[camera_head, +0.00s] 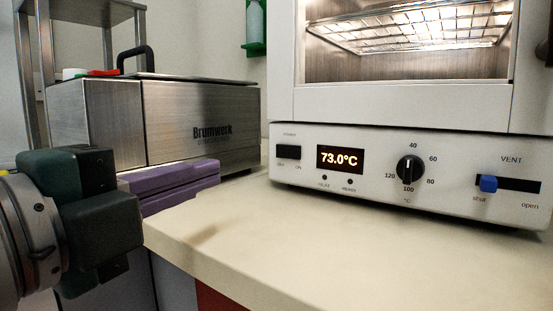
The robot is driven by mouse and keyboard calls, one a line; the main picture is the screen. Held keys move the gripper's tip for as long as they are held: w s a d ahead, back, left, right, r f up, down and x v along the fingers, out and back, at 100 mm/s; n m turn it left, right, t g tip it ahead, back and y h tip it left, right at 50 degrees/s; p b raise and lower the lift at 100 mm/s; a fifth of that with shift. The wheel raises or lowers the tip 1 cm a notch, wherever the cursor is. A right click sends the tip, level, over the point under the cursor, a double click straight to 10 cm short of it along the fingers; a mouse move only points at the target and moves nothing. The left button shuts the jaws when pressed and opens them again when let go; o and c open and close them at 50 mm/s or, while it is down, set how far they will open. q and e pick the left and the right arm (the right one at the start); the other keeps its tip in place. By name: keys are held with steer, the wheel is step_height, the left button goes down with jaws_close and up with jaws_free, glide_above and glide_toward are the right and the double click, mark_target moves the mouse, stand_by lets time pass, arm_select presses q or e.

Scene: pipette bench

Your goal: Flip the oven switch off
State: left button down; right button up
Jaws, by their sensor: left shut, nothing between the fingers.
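The white oven (292,178) stands on the bench at the right, with its control panel facing me. Its black power switch (288,152) is at the panel's left end, with small lettering below it; which way the rocker is tilted is too small to tell. The lit display (340,160) beside it reads 73.0°C. My left gripper (122,232) is at the lower left, in front of the bench edge, shut and empty. It is well apart from the switch. My right gripper is not in view.
The oven also bears a black dial (410,169) and a blue vent slider (488,184). The bench top (290,240) before the oven is clear.

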mark_target(280, 149)
arm_select(q)
steer(key=shift+s+a, duration=0.1)
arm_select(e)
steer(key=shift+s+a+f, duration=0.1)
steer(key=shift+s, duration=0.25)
arm_select(q)
steer(key=b+x, duration=0.3)
steer(key=x, duration=1.1)
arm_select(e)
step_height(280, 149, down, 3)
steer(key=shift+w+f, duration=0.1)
